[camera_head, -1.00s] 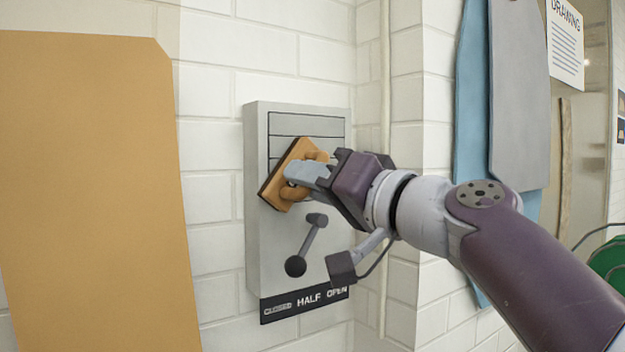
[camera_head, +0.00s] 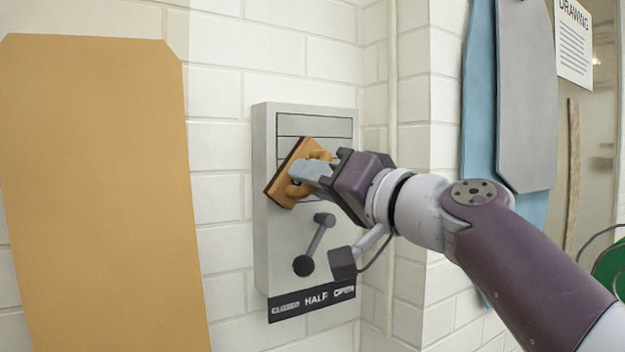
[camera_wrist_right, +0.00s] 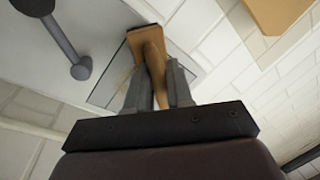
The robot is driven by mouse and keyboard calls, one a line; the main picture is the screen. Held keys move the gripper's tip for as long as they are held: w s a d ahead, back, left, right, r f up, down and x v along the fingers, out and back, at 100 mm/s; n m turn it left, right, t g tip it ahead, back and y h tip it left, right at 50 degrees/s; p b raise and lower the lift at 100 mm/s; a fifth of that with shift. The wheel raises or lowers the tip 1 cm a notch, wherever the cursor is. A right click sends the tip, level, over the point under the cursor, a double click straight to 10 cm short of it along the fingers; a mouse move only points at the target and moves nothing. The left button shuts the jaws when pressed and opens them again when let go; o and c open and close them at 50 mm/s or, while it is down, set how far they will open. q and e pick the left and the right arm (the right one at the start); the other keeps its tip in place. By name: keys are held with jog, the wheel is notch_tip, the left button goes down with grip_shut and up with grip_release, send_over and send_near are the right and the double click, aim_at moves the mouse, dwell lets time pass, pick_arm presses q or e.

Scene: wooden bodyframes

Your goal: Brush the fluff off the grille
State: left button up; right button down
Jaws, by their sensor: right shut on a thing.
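A grey wall box with a slatted grille (camera_head: 318,126) in its upper part hangs on the brick wall. My right gripper (camera_head: 312,175) is shut on the handle of an orange-brown brush (camera_head: 286,176). The brush is tilted, in front of the left part of the grille; I cannot tell whether it touches the slats. The brush also shows between the fingers in the right wrist view (camera_wrist_right: 147,42). I make out no fluff; the brush and gripper hide part of the grille. My left gripper is not in view.
A lever (camera_head: 314,246) with a dark knob sits low on the box, above a label strip (camera_head: 312,302) reading closed, half, open. A large orange-tan panel (camera_head: 95,190) stands at the left. Grey and blue sheets (camera_head: 526,95) hang at the right.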

jog(key=shift+w+d, duration=3.05)
jog(key=shift+d, duration=1.1)
jog(key=s+a+b, duration=0.1)
jog(key=s+a, duration=0.1)
jog(key=s+a+b, duration=0.1)
jog(key=a, duration=0.2)
jog(key=s+a, duration=0.2)
jog(key=a, duration=0.1)
jog(key=shift+s+f+b, duration=0.1)
jog(key=shift+s+b, duration=0.25)
jog(key=shift+b, duration=0.05)
jog(key=shift+s+a, duration=0.35)
jog(key=shift+a, duration=0.1)
